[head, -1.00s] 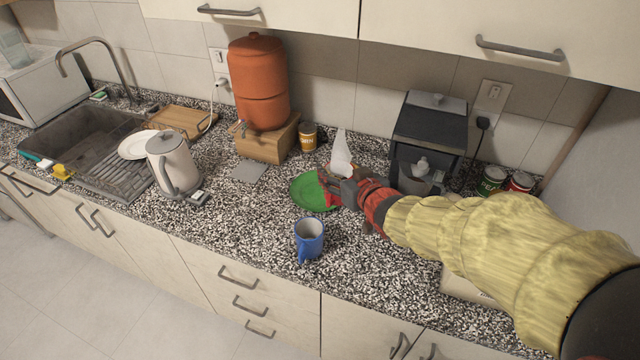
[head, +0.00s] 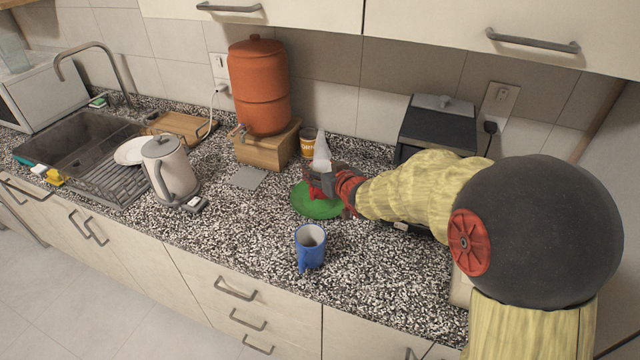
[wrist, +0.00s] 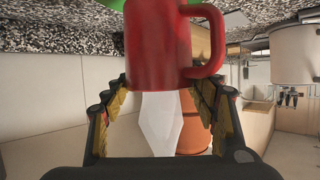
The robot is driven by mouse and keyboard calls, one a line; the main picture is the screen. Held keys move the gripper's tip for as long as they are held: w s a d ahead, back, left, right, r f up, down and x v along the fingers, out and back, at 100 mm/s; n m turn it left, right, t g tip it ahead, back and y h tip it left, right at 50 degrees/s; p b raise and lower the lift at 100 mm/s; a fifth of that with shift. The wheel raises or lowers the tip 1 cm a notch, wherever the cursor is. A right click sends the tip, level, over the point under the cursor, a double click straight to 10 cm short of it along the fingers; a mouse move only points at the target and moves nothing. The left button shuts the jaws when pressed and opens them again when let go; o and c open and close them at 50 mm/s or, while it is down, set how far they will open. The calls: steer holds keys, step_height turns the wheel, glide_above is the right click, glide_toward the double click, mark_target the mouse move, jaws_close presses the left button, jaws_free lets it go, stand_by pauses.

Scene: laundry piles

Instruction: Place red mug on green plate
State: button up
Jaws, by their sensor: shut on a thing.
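The red mug (wrist: 160,50) is between my fingertips in the wrist view, its handle to the right. That view is inverted, with the counter at the top. In the head view only a small red part of the mug (head: 316,191) shows, over the green plate (head: 318,210). A sliver of the plate (wrist: 115,4) also shows at the top of the wrist view, by the mug's base. My gripper (head: 330,180) is shut on the mug and hides much of it; I cannot tell whether the mug touches the plate.
A blue mug (head: 310,246) stands in front of the plate. A pale pointed shape (head: 321,150) shows at my gripper. A wooden stand (head: 268,146) with a terracotta dispenser (head: 262,85) is behind left. A black machine (head: 438,125) stands right. Counter left of the blue mug is clear.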

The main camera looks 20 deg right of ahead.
steer(key=shift+w+f+b, duration=0.35)
steer(key=shift+w+f, duration=0.5)
steer(key=shift+f, duration=0.15)
steer(key=shift+w+f+b, duration=0.15)
steer(key=shift+f+b, duration=0.4)
steer(key=shift+f, duration=1)
steer(key=shift+f, duration=0.1)
steer(key=o, duration=1.6)
steer(key=shift+f, duration=0.15)
steer(key=shift+c, duration=0.2)
